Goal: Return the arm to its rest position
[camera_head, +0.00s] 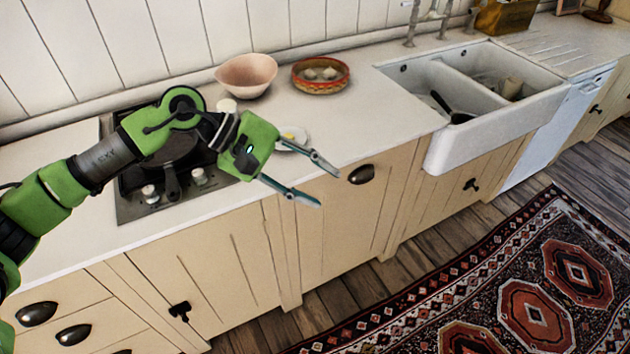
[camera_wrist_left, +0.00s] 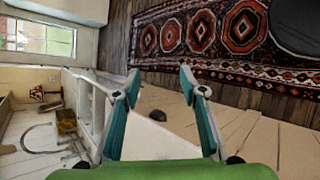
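My left arm (camera_head: 110,155) comes in from the left over the stove and counter in the head view. My left gripper (camera_head: 328,184) is open and empty, in front of the counter's front edge. Its two fingers also show spread apart in the left wrist view (camera_wrist_left: 162,85), with nothing between them. My right gripper is not in view.
Below the arm is a stove (camera_head: 135,203) with a dark pan (camera_head: 168,150). A pink bowl (camera_head: 246,75), a patterned bowl (camera_head: 320,75) and a small plate (camera_head: 293,139) stand on the counter (camera_head: 375,115). A sink (camera_head: 455,145) is to the right. The rug floor (camera_head: 490,290) is clear.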

